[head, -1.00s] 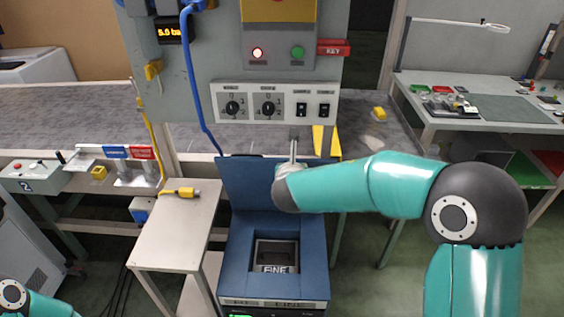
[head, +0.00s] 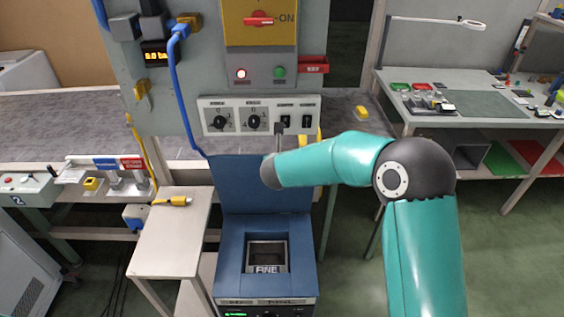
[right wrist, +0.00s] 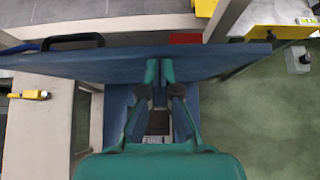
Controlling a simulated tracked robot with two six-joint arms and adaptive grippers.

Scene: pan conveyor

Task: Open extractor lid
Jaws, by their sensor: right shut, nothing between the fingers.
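The extractor is a blue box (head: 229,266) at the lower middle of the head view, with a square opening (head: 266,256) and a FINE label. Its blue lid (head: 233,186) stands raised at the back edge, clear of the opening. In the right wrist view the lid (right wrist: 60,67) shows as a wide blue panel across the picture. My right gripper (right wrist: 160,72) is shut and empty, its fingertips close against the lid; I cannot tell whether they touch. In the head view my right forearm covers the gripper and part of the lid. My left gripper is out of view.
A control panel (head: 260,117) with knobs and switches hangs just above the lid. A small side table (head: 165,235) with a yellow plug (head: 173,201) stands left of the extractor. A workbench (head: 480,85) is at the right. Open floor (head: 500,260) lies at the right.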

